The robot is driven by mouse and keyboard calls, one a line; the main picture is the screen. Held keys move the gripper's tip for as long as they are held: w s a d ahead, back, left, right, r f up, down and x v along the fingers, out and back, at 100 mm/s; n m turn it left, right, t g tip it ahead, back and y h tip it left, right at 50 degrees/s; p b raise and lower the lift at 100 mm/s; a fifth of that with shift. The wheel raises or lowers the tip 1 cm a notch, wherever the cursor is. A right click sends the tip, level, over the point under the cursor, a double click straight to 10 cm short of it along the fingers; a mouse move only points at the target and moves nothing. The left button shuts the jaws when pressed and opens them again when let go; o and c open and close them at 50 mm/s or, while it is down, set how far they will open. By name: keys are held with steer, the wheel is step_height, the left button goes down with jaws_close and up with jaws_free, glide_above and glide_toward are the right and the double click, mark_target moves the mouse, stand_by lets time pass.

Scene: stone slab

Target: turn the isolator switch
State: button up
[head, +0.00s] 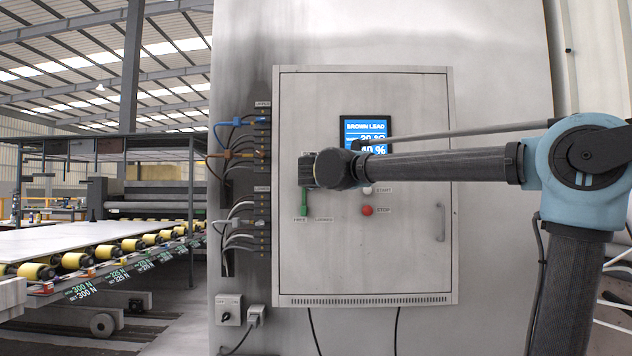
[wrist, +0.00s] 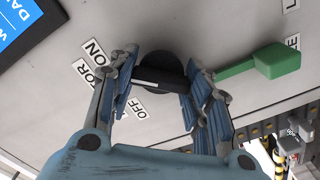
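The isolator switch (wrist: 166,66) is a round black knob with a raised bar, on the light panel in the wrist view. ON and OFF labels (wrist: 140,108) sit beside it, partly covered by a finger. My gripper (wrist: 160,80) is open, its two blue-grey fingers on opposite sides of the knob, near the ends of the bar. I cannot tell whether they touch it. In the head view my gripper (head: 307,172) is in front of the cabinet's left part and hides the switch.
A green lever (wrist: 262,62) is close to the right finger; it hangs below my gripper in the head view (head: 303,206). The cabinet (head: 420,270) has a screen (head: 365,128), a red stop button (head: 367,210) and a handle (head: 440,222). Cables (head: 240,125) run along its left side.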

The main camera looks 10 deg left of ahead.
steer(key=shift+n, duration=0.3)
steer(key=n, duration=0.7)
steer(key=shift+f+n, duration=0.15)
steer(key=shift+n, duration=0.15)
steer(key=n, duration=0.4)
steer(key=shift+f, duration=0.15)
steer(key=shift+f+n, duration=0.1)
steer(key=shift+n, duration=1.7)
steer(key=shift+d, duration=0.1)
steer(key=o, duration=1.1)
